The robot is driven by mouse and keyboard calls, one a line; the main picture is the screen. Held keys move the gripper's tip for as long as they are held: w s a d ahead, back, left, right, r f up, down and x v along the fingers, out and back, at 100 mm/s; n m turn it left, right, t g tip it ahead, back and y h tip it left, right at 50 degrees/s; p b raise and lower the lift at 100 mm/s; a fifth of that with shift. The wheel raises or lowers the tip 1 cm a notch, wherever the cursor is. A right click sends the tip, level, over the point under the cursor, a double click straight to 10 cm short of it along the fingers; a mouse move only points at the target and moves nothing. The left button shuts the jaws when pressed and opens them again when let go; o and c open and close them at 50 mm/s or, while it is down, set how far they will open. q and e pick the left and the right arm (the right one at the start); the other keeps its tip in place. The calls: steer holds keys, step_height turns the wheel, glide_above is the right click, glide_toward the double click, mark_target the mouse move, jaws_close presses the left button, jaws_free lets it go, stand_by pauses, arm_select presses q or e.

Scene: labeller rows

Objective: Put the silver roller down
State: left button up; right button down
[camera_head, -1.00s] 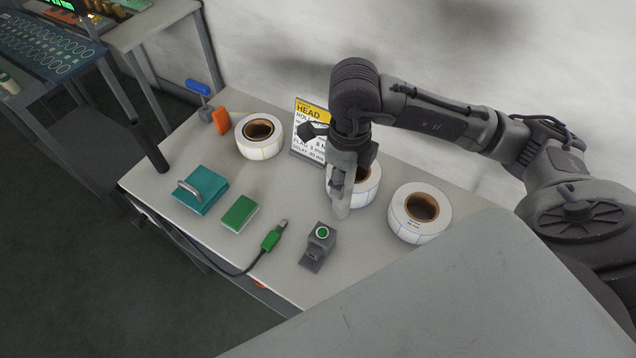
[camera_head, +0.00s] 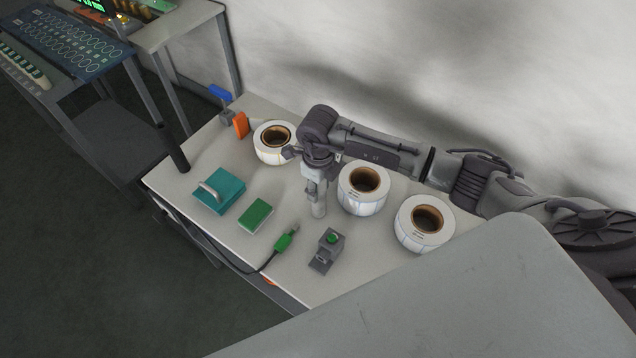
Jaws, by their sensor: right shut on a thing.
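My right gripper (camera_head: 316,182) points down over the table (camera_head: 225,158) and is shut on the silver roller (camera_head: 319,209). The roller is a short pale metal cylinder, held upright, with its upper part hidden by the fingers. Its lower end is close to the table top; I cannot tell whether it touches. It is left of the middle label roll and behind the grey device with a green button. My left gripper is not in view.
White label rolls stand at left (camera_head: 274,140), middle (camera_head: 363,188) and right (camera_head: 425,223). Nearer are a teal block with a handle (camera_head: 222,194), a green block (camera_head: 256,215), a green cable plug (camera_head: 283,242) and a grey button device (camera_head: 327,251). An orange piece (camera_head: 241,124) is at the back left.

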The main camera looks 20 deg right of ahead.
steer(key=shift+f+b, duration=0.3)
steer(key=shift+b, duration=0.1)
steer(key=c, duration=0.7)
jaws_free()
steer(key=shift+r+p, duration=0.3)
steer(key=shift+p, duration=0.05)
step_height(320, 180, up, 12)
steer(key=b, duration=0.3)
